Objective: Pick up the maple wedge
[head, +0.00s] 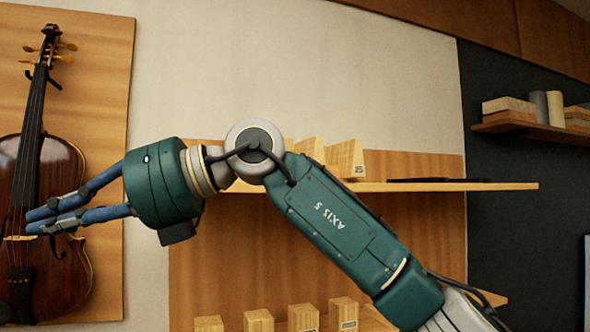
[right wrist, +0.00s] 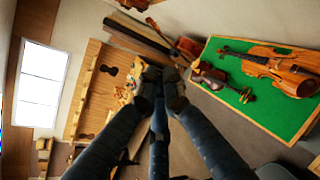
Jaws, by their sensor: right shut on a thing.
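Pale, slanted wooden wedges (head: 345,158) stand on the upper wall shelf in the head view, partly behind my right arm; I cannot tell which is the maple wedge. My right gripper (head: 38,220) is at the far left, well away from them, its fingers overlapping the body of a hanging violin (head: 70,265). In the right wrist view the right gripper (right wrist: 162,88) has its fingertips close together. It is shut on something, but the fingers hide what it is. My left gripper is in neither view.
Several light wooden blocks (head: 302,318) stand below the upper shelf (head: 440,187). A side shelf (head: 530,128) at right holds more blocks and rolls. The right wrist view shows a violin (right wrist: 285,70) on a green surface (right wrist: 255,112) and a window (right wrist: 40,85).

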